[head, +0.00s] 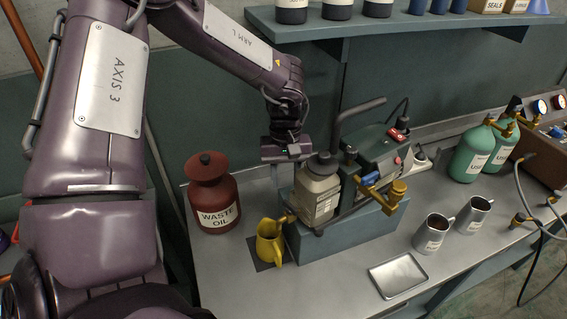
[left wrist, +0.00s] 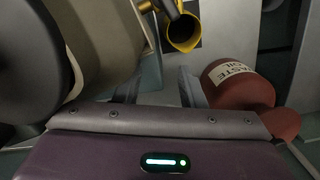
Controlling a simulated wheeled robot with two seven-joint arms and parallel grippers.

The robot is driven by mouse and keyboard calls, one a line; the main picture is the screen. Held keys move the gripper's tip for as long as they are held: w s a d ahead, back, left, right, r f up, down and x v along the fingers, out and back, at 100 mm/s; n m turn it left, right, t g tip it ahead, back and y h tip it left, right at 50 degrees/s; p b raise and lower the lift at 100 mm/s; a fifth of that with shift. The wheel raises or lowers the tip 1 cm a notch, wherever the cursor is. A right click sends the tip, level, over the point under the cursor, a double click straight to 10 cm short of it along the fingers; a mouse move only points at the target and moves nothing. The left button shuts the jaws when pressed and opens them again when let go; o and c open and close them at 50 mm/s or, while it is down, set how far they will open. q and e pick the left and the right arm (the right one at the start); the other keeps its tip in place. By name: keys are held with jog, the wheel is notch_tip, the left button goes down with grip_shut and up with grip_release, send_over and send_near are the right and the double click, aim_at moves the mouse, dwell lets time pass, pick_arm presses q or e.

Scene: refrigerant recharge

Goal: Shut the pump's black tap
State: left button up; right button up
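The pump (head: 380,150) is a green-grey machine on a blue-grey base on the bench. A beige bottle-like part with a black cap (head: 317,192) stands at its left end. A small brass and dark fitting (head: 287,216) sits low there, above the yellow jug (head: 268,243). In the left wrist view a dark spout-like piece (left wrist: 169,9) reaches over the jug (left wrist: 183,32); I cannot tell which part is the black tap. My left gripper (head: 284,178) points down behind and left of the beige part. Its fingers (left wrist: 158,92) are apart and empty. My right gripper is out of view.
A red waste oil can (head: 212,197) stands left of the pump and close to the gripper. A metal tray (head: 397,276) and two metal cups (head: 433,234) are on the right. Green bottles (head: 474,153) stand farther right. A shelf (head: 400,25) overhangs the bench.

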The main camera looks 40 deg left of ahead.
pick_arm(q)
jog(key=shift+d, duration=0.35)
notch_tip(320, 180, up, 9)
jog(key=p, duration=0.9)
jog(key=shift+w, duration=0.1)
